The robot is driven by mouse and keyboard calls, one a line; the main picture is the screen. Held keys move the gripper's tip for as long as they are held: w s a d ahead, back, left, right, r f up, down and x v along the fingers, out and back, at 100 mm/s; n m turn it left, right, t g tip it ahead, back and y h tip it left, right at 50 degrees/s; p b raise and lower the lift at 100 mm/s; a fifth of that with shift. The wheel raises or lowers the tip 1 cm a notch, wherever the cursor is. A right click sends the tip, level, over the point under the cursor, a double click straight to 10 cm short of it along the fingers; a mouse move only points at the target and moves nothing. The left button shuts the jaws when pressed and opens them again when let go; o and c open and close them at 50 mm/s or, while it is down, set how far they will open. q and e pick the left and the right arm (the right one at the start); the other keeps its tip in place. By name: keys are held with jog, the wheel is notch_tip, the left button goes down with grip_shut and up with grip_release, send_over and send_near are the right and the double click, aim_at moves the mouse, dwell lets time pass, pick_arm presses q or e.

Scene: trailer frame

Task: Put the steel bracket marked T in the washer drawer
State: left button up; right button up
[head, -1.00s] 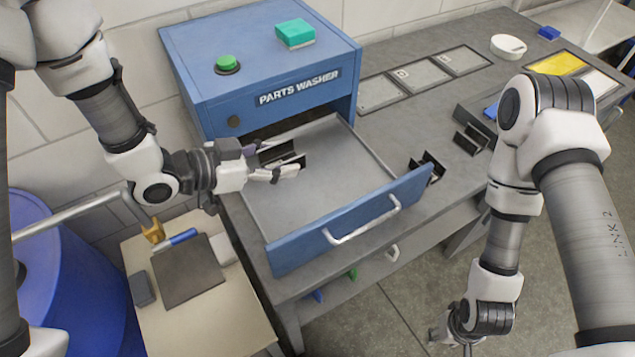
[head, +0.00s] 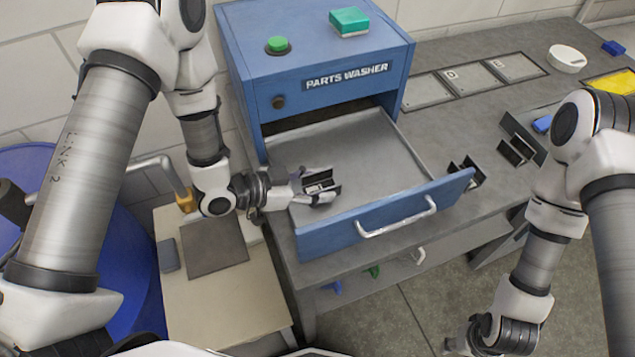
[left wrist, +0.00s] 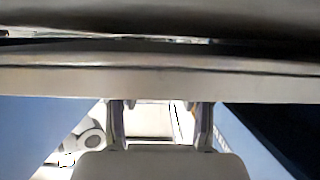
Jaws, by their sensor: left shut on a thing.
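My left gripper (head: 319,188) is shut on a dark steel bracket (head: 322,183) with a pale mark too small to read. It holds the bracket over the left part of the open washer drawer (head: 375,150). I cannot tell whether the bracket touches the drawer floor. In the left wrist view the two fingers (left wrist: 160,125) show below a broad pale band, too close to identify surely. My right gripper (head: 458,343) hangs low at the bottom edge; its fingers are not clear.
The blue parts washer (head: 320,60) stands behind the drawer. Two more dark brackets stand on the bench to the right, one (head: 467,172) by the drawer's front corner and one (head: 516,151) farther right. A side table (head: 220,300) and blue barrel (head: 120,270) stand at left.

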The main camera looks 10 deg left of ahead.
pick_arm(q)
jog(key=o, duration=1.5)
jog(key=shift+c, duration=0.2)
jog(key=v, duration=1)
jog(key=shift+a+r, duration=0.25)
jog(key=shift+s+a+r, duration=0.2)
jog(key=shift+s+a, duration=0.35)
jog(key=shift+s, duration=0.05)
